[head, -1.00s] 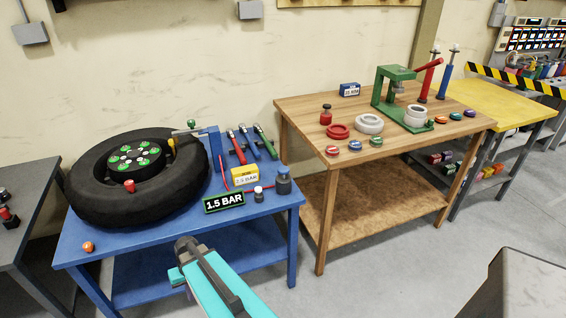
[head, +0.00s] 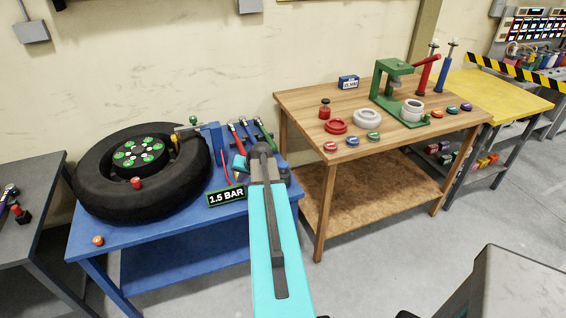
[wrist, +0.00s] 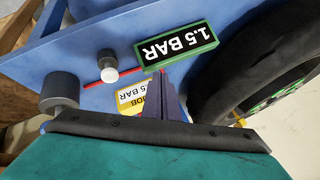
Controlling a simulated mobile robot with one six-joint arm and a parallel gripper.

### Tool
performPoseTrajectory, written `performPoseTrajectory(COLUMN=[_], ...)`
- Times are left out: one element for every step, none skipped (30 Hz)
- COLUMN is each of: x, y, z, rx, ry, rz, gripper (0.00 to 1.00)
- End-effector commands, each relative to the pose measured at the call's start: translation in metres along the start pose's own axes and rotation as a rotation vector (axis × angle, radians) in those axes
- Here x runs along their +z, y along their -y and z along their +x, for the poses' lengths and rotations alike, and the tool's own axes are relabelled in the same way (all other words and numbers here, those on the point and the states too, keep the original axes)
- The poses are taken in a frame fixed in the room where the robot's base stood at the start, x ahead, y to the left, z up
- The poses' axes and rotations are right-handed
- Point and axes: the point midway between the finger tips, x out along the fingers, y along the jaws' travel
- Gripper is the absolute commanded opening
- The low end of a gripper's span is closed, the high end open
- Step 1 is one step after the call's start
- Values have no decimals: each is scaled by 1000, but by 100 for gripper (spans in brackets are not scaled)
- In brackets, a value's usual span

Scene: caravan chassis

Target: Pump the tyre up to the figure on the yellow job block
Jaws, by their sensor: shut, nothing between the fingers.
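The black tyre (head: 95,180) lies flat on the blue bench, with a red cap-like piece (head: 136,182) on it. The black sign with a green frame (head: 226,197) reads 1.5 BAR; it also shows in the wrist view (wrist: 180,47). The yellow job block (wrist: 130,97) shows in the wrist view, partly behind my fingers, with its first figure hidden; my arm hides it in the head view. My gripper (wrist: 163,76) is shut and empty, over the bench near the block and sign.
Several coloured-handled tools (head: 240,133) lie behind on the blue bench (head: 180,232). An orange piece (head: 98,240) sits at its front left. The wooden bench (head: 290,98) at right holds a green press (head: 390,90) and rings. The bench's front middle is clear.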

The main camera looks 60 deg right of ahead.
Motion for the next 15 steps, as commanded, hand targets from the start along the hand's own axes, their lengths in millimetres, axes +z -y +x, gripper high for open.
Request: performPoseTrajectory(x=[-21,-31,-45,-55,-64,-76,-86,-94,-105,-112,-118,-126,-132,-136,-142], y=[-11,-18,-26,-33,-39,-49,-55,-62,-71,-78,-83,-91,-96,-100,-105], z=[-14,-21,-30,-37,-44,-54,-62,-69,-78,-85,-92,-100,-105,-110,-116], rx=[-1,-2,-4,-5,-6,-6,-7,-8,-9,-9,-9,-9,-10,-10,-10], ry=[-31,-48,-70,-87,-104,-127,-144,-160,-180,-194,-207,-225,-236,-247,-258], rz=[26,40,57,71,84,102,114,127,142,153,163,176,184,191,199], gripper=[0,0,0,0,0,0,0,0,0,0,0,0,0,0,0])
